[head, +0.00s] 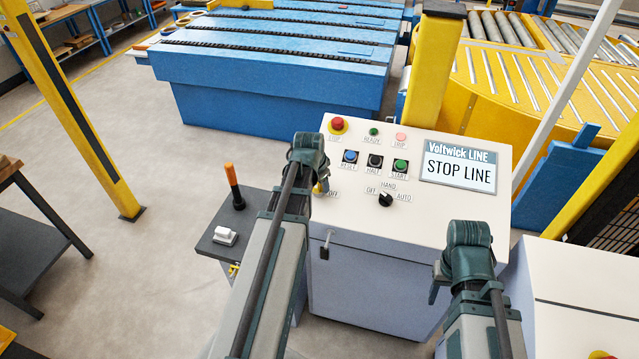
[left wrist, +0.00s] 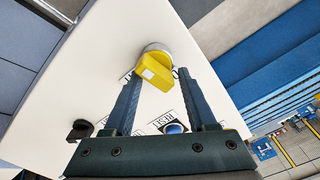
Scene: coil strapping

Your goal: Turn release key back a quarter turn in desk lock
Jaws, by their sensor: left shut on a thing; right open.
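The yellow release key (left wrist: 156,70) stands in a round grey lock (left wrist: 155,48) on the pale desk top, seen in the left wrist view. My left gripper (left wrist: 158,77) is shut on the key, a finger on each side of it. In the head view only a bit of yellow (head: 320,187) shows beside my left gripper (head: 317,184), left of an OFF label; my wrist hides the rest. The desk screen (head: 458,174) reads STOP LINE. My right gripper (head: 438,283) is open and empty in front of the desk's right part; its fingers are mostly hidden.
The desk top (head: 345,222) carries a red stop button (head: 337,125), blue, black and green buttons, and a black selector knob (head: 386,199). A dark side shelf (head: 215,240) with an orange-topped lever (head: 233,187) stands at left. A yellow post (head: 433,75) rises behind the desk.

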